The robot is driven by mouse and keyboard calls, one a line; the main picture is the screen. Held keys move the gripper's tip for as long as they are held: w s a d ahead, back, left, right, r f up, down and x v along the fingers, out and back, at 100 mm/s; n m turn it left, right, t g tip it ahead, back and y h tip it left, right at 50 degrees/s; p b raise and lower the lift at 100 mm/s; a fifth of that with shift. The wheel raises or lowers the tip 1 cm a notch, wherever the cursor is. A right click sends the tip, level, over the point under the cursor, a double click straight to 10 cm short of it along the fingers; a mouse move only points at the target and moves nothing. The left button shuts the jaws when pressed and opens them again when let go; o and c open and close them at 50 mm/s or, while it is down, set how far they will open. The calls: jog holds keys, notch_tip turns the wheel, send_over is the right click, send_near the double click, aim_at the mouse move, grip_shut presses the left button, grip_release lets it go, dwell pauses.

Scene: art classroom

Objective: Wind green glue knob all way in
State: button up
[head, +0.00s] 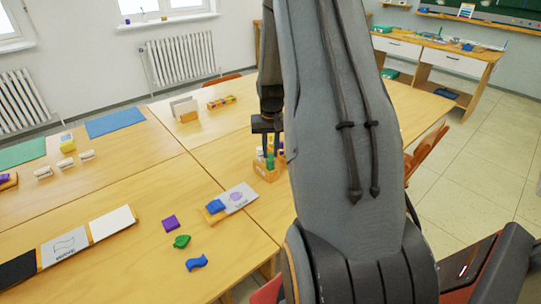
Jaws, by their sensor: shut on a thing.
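My gripper (265,138) points down over a small wooden holder (265,173) on the far table, left of my arm. It is shut on the glue stick that stands upright in the holder, though the fingers hide most of its upper part. A green part (270,161) shows below the fingers, in the holder. My arm covers the right side of the holder's surroundings.
A card with a wooden block and blue piece (215,206) lies nearer. Purple (170,223), green (182,241) and blue (197,262) pieces lie loose in front. A white card stand (184,108) and a coloured block row (221,102) are behind. Table left of the holder is clear.

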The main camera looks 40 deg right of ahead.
jog(key=shift+n, duration=0.3)
jog(key=n+p, duration=0.2)
jog(key=n, duration=0.2)
jog(key=shift+n+y, duration=0.3)
jog(key=n, duration=0.6)
jog(key=shift+y, duration=0.4)
jog(key=o, duration=1.5)
jog(key=m+p, duration=0.1)
jog(key=m, duration=0.4)
jog(key=shift+h, duration=0.3)
jog(key=m, duration=0.6)
jog(key=shift+m+h, duration=0.3)
jog(key=shift+h, duration=0.1)
